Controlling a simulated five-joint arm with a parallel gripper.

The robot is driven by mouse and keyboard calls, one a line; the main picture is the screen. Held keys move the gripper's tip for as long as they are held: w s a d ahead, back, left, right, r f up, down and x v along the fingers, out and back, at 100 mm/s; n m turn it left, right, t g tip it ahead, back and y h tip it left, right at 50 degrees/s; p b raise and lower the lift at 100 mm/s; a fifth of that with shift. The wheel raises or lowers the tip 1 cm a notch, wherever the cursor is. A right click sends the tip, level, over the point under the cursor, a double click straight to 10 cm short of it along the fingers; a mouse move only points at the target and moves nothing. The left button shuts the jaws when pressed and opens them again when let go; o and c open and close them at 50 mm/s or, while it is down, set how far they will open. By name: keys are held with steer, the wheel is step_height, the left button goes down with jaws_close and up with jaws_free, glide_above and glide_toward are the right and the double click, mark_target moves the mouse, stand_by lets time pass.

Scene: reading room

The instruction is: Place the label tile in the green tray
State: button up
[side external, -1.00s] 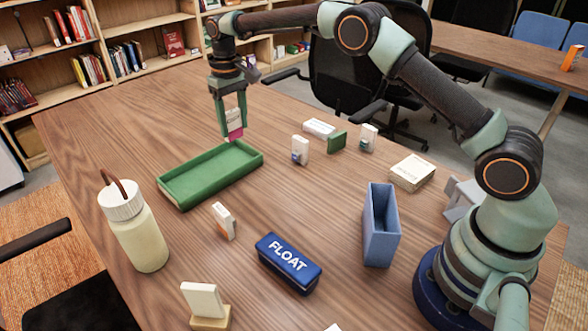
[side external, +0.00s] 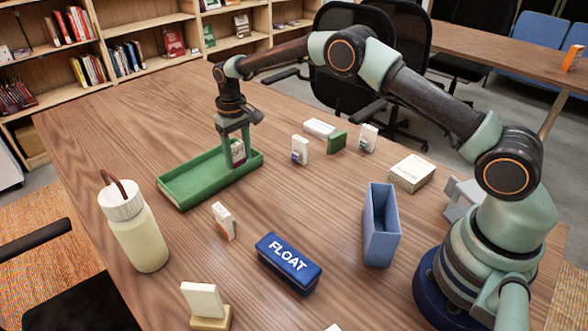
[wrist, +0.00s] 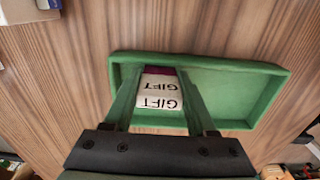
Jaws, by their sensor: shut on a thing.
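The green tray (side external: 190,187) lies on the wooden table, left of centre in the side view, and it fills the middle of the wrist view (wrist: 281,100). My gripper (side external: 238,160) is down at the tray's right end in the side view. It is shut on a small white tile with a magenta end (wrist: 159,92), which reads "GIFT" in the wrist view. The tile (side external: 238,152) is upright between the fingers and appears within the tray's outline. Whether its lower end touches the tray floor is hidden.
A cream bottle (side external: 138,232) stands left of the tray. A blue FLOAT case (side external: 288,263), a small white-orange block (side external: 223,221) and a blue open box (side external: 381,225) stand nearer. Several small blocks, including a white one (side external: 300,149), stand to the right.

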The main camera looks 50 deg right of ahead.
steer(key=shift+f, duration=0.15)
steer(key=o, duration=1.4)
